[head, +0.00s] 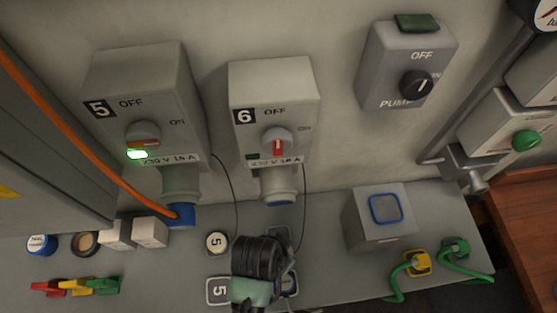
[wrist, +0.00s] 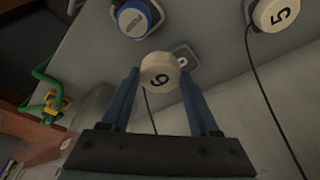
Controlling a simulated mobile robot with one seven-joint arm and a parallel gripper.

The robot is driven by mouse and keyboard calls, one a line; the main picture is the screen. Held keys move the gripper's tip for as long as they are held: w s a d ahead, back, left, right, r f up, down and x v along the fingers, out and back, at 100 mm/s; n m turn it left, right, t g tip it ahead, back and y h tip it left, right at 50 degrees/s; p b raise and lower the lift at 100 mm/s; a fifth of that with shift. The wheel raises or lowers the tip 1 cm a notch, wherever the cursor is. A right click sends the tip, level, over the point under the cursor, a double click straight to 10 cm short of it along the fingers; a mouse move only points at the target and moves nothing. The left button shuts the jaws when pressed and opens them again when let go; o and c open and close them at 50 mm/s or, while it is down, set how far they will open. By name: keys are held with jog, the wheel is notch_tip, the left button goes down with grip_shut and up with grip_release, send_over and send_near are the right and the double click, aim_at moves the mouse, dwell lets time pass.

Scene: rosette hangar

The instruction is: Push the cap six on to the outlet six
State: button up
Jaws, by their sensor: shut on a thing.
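Cap six (wrist: 160,72) is a cream round cap marked 6, with a small loop tab and a thin cord. My gripper (wrist: 161,80) is shut on it, one blue finger on each side. In the head view my dark wrist (head: 258,258) hides the cap and fingertips. Outlet six (head: 278,186) is the pale round socket pointing down under the grey box marked 6 (head: 272,95). My wrist is below it and slightly left, apart from it. A thin cord runs down from the box. The outlet's mouth is not visible.
Box 5 (head: 145,90), with a lit green lamp, has a blue plug (head: 181,214) on an orange cable. Cap five (head: 217,242) sits on the bench left of my wrist. A grey block (head: 378,218) and yellow plug (head: 417,262) stand right.

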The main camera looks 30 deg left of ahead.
jog(key=s+d+b, duration=0.3)
jog(key=s+d, duration=0.5)
jog(key=s, duration=0.3)
jog(key=shift+s, duration=0.4)
jog(key=shift+w, duration=0.15)
